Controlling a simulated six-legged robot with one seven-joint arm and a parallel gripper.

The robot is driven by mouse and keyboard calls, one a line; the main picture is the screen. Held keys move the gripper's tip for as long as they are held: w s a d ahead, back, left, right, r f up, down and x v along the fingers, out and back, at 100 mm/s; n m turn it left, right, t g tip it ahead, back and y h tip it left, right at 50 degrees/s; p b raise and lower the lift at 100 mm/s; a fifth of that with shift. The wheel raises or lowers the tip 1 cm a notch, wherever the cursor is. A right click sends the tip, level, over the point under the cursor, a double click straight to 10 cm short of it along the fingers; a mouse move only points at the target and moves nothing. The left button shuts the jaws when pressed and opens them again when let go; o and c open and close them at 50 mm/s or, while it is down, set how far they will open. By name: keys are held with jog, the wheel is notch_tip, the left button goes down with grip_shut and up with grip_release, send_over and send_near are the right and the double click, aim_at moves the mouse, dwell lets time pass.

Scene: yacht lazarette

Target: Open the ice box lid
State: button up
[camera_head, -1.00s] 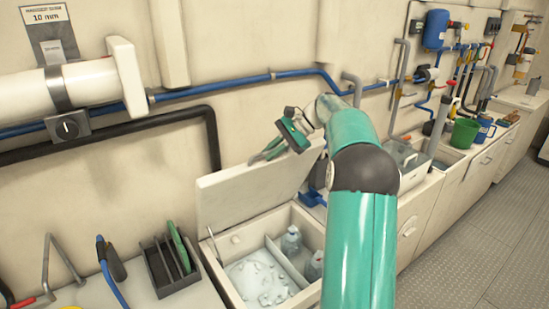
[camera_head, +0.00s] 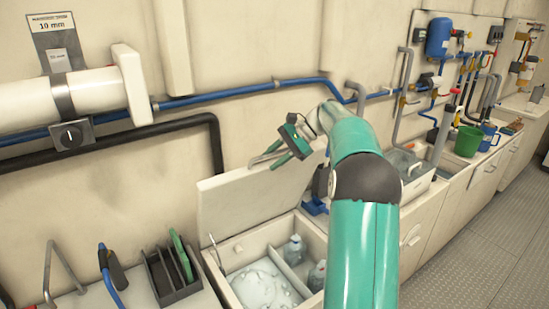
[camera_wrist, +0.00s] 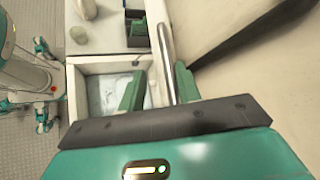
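The ice box (camera_head: 226,277) stands in the counter at lower centre of the head view, with ice and bottles showing inside. Its pale lid (camera_head: 240,205) is raised steeply on the wall side, and the opening is uncovered. My gripper (camera_head: 274,158) is at the lid's top edge, where a grey bar handle (camera_head: 262,154) shows. In the wrist view my gripper's green fingers (camera_wrist: 159,88) are spread, with the metal bar (camera_wrist: 166,50) between them, nearer the right finger. A gap shows on its left side. The ice box's rim (camera_wrist: 72,95) shows left of the fingers.
Pipes, including a blue one (camera_head: 230,92), run along the wall behind the lid. A dark rack (camera_head: 172,277) stands left of the ice box. A grey bin (camera_head: 412,172) and a green bucket (camera_head: 468,141) are farther right. The floor (camera_head: 475,255) at right is clear.

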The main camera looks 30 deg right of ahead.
jog(key=v, duration=1.4)
jog(key=c, duration=0.7)
jog(key=w+a+n+h, duration=0.1)
jog(key=w+a+n, duration=0.1)
jog(key=a, duration=0.3)
jog(key=w+a+n+h, duration=0.2)
jog(key=w+a, duration=0.3)
jog(key=w+a+n+h, duration=0.2)
jog(key=w+a+n, duration=0.1)
jog(key=w+a, duration=0.1)
jog(key=shift+w+a+f+g, duration=0.1)
jog(key=shift+a+f+g, duration=0.1)
jog(key=shift+a, duration=0.15)
jog(key=shift+w+a+f+g, duration=0.1)
jog(key=shift+w+a+f, duration=0.1)
jog(key=shift+a, duration=0.1)
grip_shut()
jog(key=w+a+r+n+t+h, duration=0.1)
jog(key=w+a+r+n+h, duration=0.2)
jog(key=a, duration=0.4)
jog(key=w+a+n+t+h, duration=0.1)
jog(key=w+a+n, duration=0.2)
jog(key=a+n, duration=0.35)
notch_tip(320, 180, down, 9)
jog(key=shift+w+a+m, duration=0.3)
jog(key=shift+m, duration=0.05)
